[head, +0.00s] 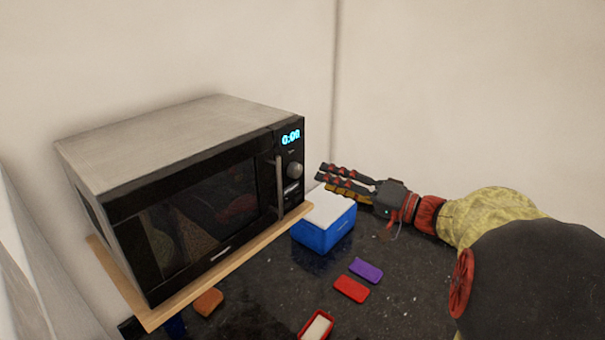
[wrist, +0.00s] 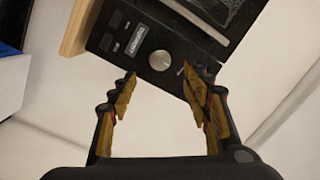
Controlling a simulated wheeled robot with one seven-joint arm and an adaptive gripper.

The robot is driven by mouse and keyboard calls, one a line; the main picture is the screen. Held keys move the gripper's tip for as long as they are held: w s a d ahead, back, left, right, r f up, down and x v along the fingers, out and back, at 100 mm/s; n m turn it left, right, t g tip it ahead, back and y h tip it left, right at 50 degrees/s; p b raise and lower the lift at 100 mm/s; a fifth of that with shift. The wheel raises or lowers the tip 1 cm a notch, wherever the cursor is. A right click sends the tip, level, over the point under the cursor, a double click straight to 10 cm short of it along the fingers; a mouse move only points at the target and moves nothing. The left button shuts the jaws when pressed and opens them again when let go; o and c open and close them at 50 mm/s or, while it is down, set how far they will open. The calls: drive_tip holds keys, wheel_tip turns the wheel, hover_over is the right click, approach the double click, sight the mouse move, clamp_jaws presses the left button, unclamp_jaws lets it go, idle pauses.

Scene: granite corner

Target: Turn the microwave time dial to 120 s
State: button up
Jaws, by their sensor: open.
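The microwave (head: 180,190) has a silver-grey top and a dark glass door, and stands at the left in the head view. Its display (head: 291,137) reads 0:00 in cyan. The round grey time dial (head: 295,170) sits below the display, right of the door handle (head: 279,185). My gripper (head: 321,176) is open and empty, a little right of the dial and apart from it. In the wrist view the dial (wrist: 160,60) lies ahead between the two open fingertips (wrist: 160,80), which do not touch it.
A wooden board (head: 225,263) is under the microwave. A blue box with a white top (head: 325,230) stands below my gripper. Purple (head: 366,270) and red (head: 351,289) flat pieces, a brown block (head: 208,302) and a red tray (head: 305,335) lie on the dark counter (head: 410,300).

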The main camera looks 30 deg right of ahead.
sight(299, 172)
drive_tip(key=shift+p+x, duration=0.65)
drive_tip(key=shift+x, duration=3.3)
drive_tip(key=shift+c, duration=1.4)
drive_tip(key=c, duration=0.7)
drive_tip(key=shift+c, duration=0.7)
drive_tip(key=shift+f+b, duration=0.1)
drive_tip(key=shift+b, duration=0.25)
